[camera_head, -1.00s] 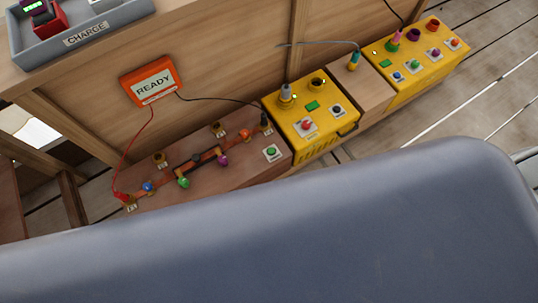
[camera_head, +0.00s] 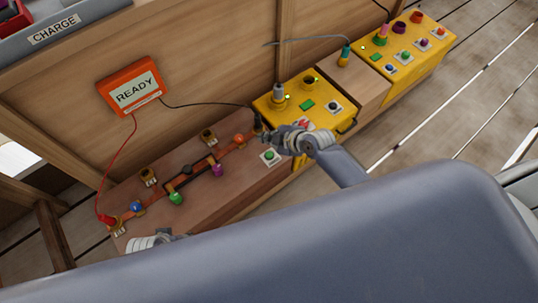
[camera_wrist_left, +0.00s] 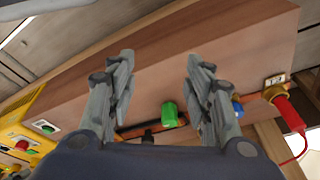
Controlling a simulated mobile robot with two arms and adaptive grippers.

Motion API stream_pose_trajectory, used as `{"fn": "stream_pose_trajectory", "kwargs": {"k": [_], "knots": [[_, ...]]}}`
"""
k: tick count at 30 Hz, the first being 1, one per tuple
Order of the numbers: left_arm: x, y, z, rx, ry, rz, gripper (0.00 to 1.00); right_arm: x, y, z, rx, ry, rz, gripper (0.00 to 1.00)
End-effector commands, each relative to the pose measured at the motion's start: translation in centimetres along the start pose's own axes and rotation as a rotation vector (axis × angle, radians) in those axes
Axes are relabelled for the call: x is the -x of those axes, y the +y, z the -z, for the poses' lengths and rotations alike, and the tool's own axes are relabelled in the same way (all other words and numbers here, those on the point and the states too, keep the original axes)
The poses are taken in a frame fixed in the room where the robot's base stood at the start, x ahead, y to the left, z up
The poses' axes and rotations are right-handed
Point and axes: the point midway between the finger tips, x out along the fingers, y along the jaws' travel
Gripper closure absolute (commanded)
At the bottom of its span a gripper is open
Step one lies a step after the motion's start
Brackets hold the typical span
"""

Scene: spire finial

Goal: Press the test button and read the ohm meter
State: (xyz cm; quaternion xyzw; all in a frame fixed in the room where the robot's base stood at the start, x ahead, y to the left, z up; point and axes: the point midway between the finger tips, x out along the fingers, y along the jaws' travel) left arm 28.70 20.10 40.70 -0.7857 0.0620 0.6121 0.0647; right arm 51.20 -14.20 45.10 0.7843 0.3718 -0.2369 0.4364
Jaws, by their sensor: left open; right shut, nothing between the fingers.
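The orange ohm meter (camera_head: 133,87) reads "READY" and hangs on the wooden panel at the left of the head view. A green button on a white plate (camera_head: 270,157) sits at the right end of the wooden block (camera_head: 235,185); it also shows in the left wrist view (camera_wrist_left: 44,127). My right gripper (camera_head: 274,137) is shut and empty, just above that button in the picture; whether it touches anything is unclear. My left gripper shows only partly at the bottom of the head view. In the left wrist view its fingers (camera_wrist_left: 158,95) are open, with a green knob (camera_wrist_left: 169,115) seen between them.
A red clip (camera_head: 107,220) with a red wire sits at the block's left end; a black wire runs to its right end. Coloured knobs line a bar on the block. Yellow boxes (camera_head: 335,121) (camera_head: 425,55) stand to the right. A grey "CHARGE" tray (camera_head: 85,27) is top left.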

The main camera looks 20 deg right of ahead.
Motion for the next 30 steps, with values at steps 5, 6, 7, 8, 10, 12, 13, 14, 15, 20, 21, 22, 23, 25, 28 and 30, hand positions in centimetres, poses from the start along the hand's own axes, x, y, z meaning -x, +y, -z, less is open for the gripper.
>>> {"fn": "stream_pose_trajectory", "kwargs": {"k": [5, 6, 7, 8, 10, 12, 13, 14, 15, 20, 21, 22, 23, 25, 28, 30], "knots": [[0.0, 0.0, 0.0, 0.0, 0.001, 0.0, 0.53, 0.0, 0.0, -0.1, -0.001, -0.001, 0.0, 1.0], [0.1, 0.0, 0.1, 0.0, 0.001, 0.0, 0.53, -0.1, -0.1, -0.1, -0.002, -0.001, 0.0, 1.0], [0.2, 0.0, 0.1, 0.0, 0.002, 0.0, 0.53, -0.1, -0.1, -0.1, -0.002, -0.001, 0.0, 1.0], [0.3, 0.0, 0.2, 0.0, 0.003, 0.0, 0.53, -0.2, -0.1, -0.1, -0.002, -0.001, 0.0, 1.0], [0.9, -0.1, 0.4, 0.001, 0.008, 0.001, 0.53, -0.3, -0.3, -0.3, -0.003, -0.001, 0.0, 1.0], [1.6, -0.1, 0.7, 0.002, 0.012, 0.002, 0.53, -0.5, -0.4, -0.4, -0.003, -0.001, 0.0, 1.0], [1.9, -0.1, 0.8, 0.002, 0.015, 0.002, 0.53, -0.6, -0.5, -0.5, -0.003, -0.001, 0.0, 1.0], [2.4, -0.1, 0.9, 0.002, 0.017, 0.003, 0.53, -0.7, -0.6, -0.6, -0.003, -0.001, 0.0, 1.0], [2.9, -0.2, 1.1, 0.003, 0.021, 0.003, 0.53, -0.8, -0.7, -0.6, -0.003, -0.001, 0.0, 1.0], [5.3, -0.3, 1.6, 0.005, 0.032, 0.005, 0.53, -1.3, -1.0, -1.0, -0.003, -0.002, 0.0, 1.0], [5.9, -0.3, 1.7, 0.005, 0.036, 0.006, 0.53, -1.4, -1.1, -1.1, -0.003, -0.002, 0.0, 1.0], [6.3, -0.3, 1.7, 0.005, 0.038, 0.006, 0.53, -1.5, -1.1, -1.2, -0.003, -0.002, 0.0, 1.0], [6.8, -0.3, 1.8, 0.006, 0.04, 0.007, 0.53, -1.6, -1.2, -1.2, -0.003, -0.002, 0.0, 1.0], [7.8, -0.4, 1.9, 0.006, 0.047, 0.008, 0.53, -2.0, -1.5, -1.5, -0.004, -0.002, 0.0, 1.0], [9.3, -0.4, 1.9, 0.007, 0.055, 0.009, 0.53, -2.4, -1.8, -1.8, -0.004, -0.001, 0.0, 1.0], [10.3, -0.5, 1.8, 0.008, 0.061, 0.01, 0.53, -2.7, -2.0, -2.0, -0.004, -0.001, 0.0, 1.0]]}}
